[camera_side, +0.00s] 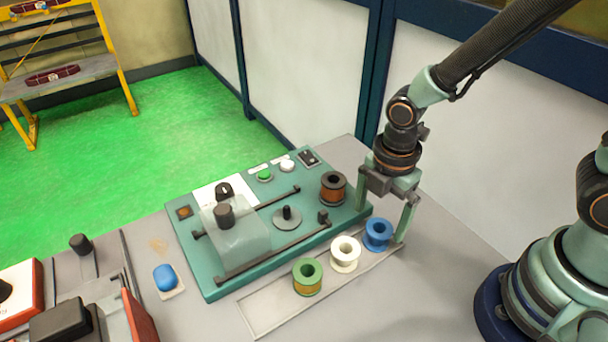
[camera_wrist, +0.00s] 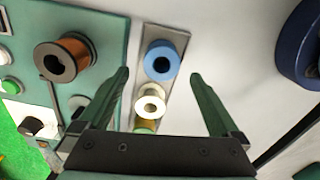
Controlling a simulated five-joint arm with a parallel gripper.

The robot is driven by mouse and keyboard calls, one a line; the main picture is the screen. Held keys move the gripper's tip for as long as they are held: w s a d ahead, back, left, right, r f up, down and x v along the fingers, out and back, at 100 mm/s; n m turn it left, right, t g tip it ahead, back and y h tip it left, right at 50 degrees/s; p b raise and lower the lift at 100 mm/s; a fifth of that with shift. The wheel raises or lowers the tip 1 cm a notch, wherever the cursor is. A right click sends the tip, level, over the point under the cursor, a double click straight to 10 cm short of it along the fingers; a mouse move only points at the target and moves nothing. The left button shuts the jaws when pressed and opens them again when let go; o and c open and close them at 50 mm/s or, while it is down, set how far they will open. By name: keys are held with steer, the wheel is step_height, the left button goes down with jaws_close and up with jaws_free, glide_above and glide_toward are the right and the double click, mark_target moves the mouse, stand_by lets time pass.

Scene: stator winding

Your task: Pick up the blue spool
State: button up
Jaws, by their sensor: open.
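The blue spool (camera_side: 378,235) stands upright at the right end of a row of spools on a pale strip. In the wrist view the blue spool (camera_wrist: 162,62) lies ahead of the gap between my fingers, near its middle. My gripper (camera_side: 382,220) is open, with one finger on each side of the blue spool in the side view. It also shows open and empty in the wrist view (camera_wrist: 158,78). I cannot tell whether a finger touches the spool.
A white spool (camera_side: 345,254) and a green spool (camera_side: 307,276) stand left of the blue one on the pale strip (camera_side: 262,316). A dark spool with copper wire (camera_side: 333,187) stands on the teal winding machine (camera_side: 213,287). Bare table lies right of the strip.

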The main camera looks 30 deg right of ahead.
mark_target(378, 230)
steer(key=f, duration=0.3)
steer(key=shift+s+d+f, duration=0.15)
steer(key=shift+d+f, duration=0.1)
steer(key=shift+f, duration=0.85)
steer(key=c, duration=1.5)
steer(key=shift+o, duration=0.2)
steer(key=shift+r, duration=0.2)
